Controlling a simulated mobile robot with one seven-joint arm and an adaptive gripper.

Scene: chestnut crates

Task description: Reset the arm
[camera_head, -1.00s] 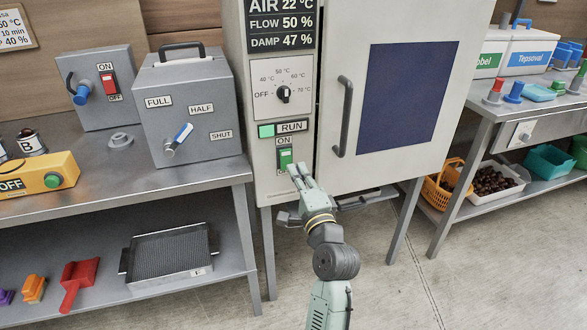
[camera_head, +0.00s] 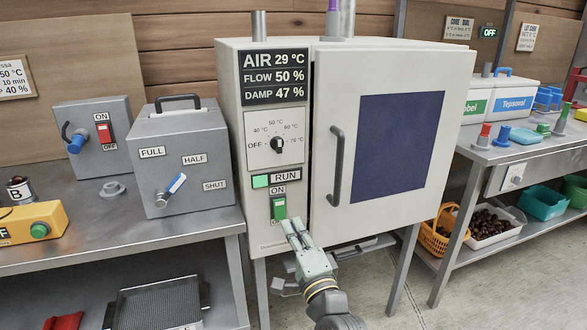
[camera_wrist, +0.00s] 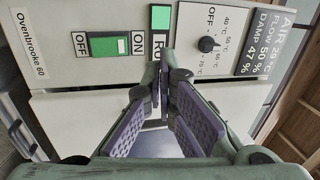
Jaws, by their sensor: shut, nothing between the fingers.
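My gripper (camera_head: 293,226) is in front of the drying cabinet (camera_head: 228,100), just below and right of the green ON switch (camera_head: 279,208). Its fingers are shut and empty. In the wrist view the purple-padded fingers (camera_wrist: 164,62) point at the front panel, below the green switch (camera_wrist: 110,46) with its OFF and ON labels. No contact with the switch is visible. The cabinet door (camera_head: 400,150) is closed. The display (camera_head: 276,72) reads AIR 29 °C, FLOW 50 %, DAMP 47 %. The RUN lamp (camera_head: 260,181) is green.
A grey box with a FULL/HALF/SHUT lever (camera_head: 185,160) and a red-switch box (camera_head: 95,140) stand on the left bench. Right of the cabinet, a bench (camera_head: 520,148) holds coolers above an orange basket (camera_head: 437,238) and a chestnut crate. Floor between is clear.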

